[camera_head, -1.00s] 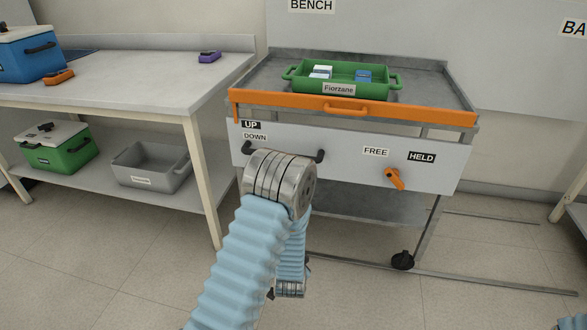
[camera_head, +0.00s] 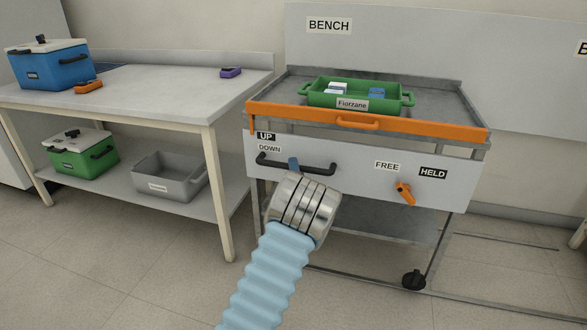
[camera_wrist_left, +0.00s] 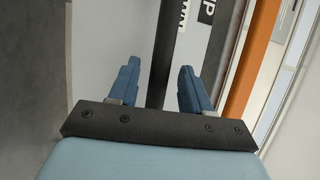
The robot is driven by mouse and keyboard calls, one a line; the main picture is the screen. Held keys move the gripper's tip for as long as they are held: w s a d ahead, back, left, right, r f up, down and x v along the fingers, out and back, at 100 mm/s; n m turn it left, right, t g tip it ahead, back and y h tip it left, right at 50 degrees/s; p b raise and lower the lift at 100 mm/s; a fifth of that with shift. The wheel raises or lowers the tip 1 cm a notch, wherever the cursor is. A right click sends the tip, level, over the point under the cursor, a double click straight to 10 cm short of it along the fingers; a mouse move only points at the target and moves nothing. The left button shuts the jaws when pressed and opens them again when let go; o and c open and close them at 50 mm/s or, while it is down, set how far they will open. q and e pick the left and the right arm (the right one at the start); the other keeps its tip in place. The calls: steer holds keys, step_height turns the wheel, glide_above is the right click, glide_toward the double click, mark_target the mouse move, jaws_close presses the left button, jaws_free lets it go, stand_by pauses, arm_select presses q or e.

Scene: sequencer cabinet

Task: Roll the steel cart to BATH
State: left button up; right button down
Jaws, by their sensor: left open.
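The steel cart (camera_head: 478,110) stands below the BENCH sign (camera_head: 329,26), with an orange front rail and a pale front panel. A dark handle bar (camera_head: 318,168) runs across the panel's left part. My left gripper (camera_head: 294,164) is at this bar, mostly hidden behind my wrist. In the left wrist view, its blue fingers (camera_wrist_left: 159,72) are apart, with the dark bar (camera_wrist_left: 160,45) showing between them; contact cannot be told. An orange knob (camera_head: 404,192) sits under the FREE and HELD labels, its grip slanting down to the right. The BATH sign is cut to one letter (camera_head: 582,48). My right gripper is out of view.
A green tray (camera_head: 352,103) marked Fiorzane rides on the cart. A workbench (camera_head: 150,95) with a blue box (camera_head: 48,66) stands at left, close to the cart. A floor rail (camera_head: 500,309) runs right from the cart's base.

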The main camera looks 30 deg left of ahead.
arm_select(q)
steer(key=shift+x, duration=0.85)
jaws_close()
